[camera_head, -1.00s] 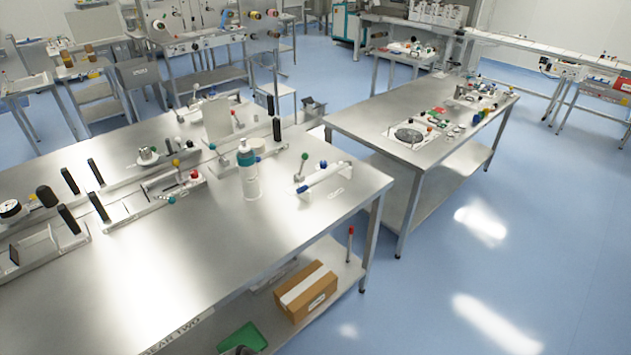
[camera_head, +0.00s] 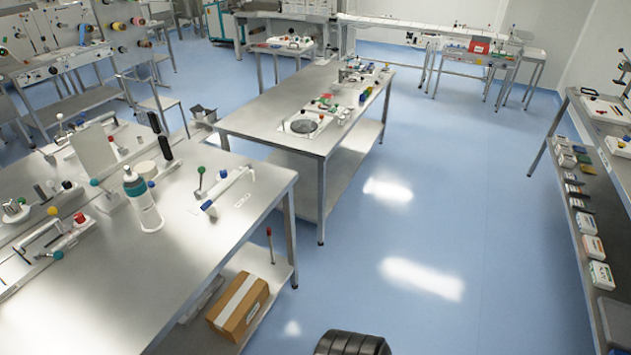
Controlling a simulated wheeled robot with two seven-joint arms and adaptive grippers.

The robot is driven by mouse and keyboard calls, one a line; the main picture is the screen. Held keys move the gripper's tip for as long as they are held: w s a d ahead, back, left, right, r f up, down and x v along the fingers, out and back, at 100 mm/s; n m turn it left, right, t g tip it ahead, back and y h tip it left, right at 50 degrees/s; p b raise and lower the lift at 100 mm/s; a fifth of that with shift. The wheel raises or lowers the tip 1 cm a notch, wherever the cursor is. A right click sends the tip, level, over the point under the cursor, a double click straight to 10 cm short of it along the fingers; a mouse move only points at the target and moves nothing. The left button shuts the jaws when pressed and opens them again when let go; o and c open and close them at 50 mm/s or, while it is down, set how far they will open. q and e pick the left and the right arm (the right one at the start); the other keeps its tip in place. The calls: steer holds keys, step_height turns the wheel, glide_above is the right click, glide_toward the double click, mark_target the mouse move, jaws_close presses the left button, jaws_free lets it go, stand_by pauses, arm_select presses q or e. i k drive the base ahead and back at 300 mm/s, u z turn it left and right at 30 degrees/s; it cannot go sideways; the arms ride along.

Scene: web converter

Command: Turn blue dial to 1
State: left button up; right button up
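I cannot pick out a blue dial with a number scale in the head view. Small blue parts show on the near left bench (camera_head: 150,265): a blue knob (camera_head: 209,208) on a white-handled fixture (camera_head: 228,190), and a blue ball (camera_head: 151,184) by the white bottle with a teal top (camera_head: 142,200). A blue part (camera_head: 366,93) also sits on the middle bench (camera_head: 262,115). Any numbers are too small to read.
A cardboard box (camera_head: 238,306) lies on the near bench's lower shelf. A shelf unit with several small boxes (camera_head: 587,222) stands at the right. Open blue floor (camera_head: 450,220) lies between the benches and that shelf. A dark ribbed object (camera_head: 350,343) shows at the bottom edge.

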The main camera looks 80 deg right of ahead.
mark_target(223, 172)
steer(key=z, duration=2.4)
steer(key=k, duration=1.3)
steer(key=z, duration=0.65)
steer(key=i, duration=1.35)
steer(key=u, duration=0.3)
steer(key=i, duration=1.3)
steer(key=u, duration=1.65)
steer(key=i, duration=0.9)
steer(key=u, duration=0.95)
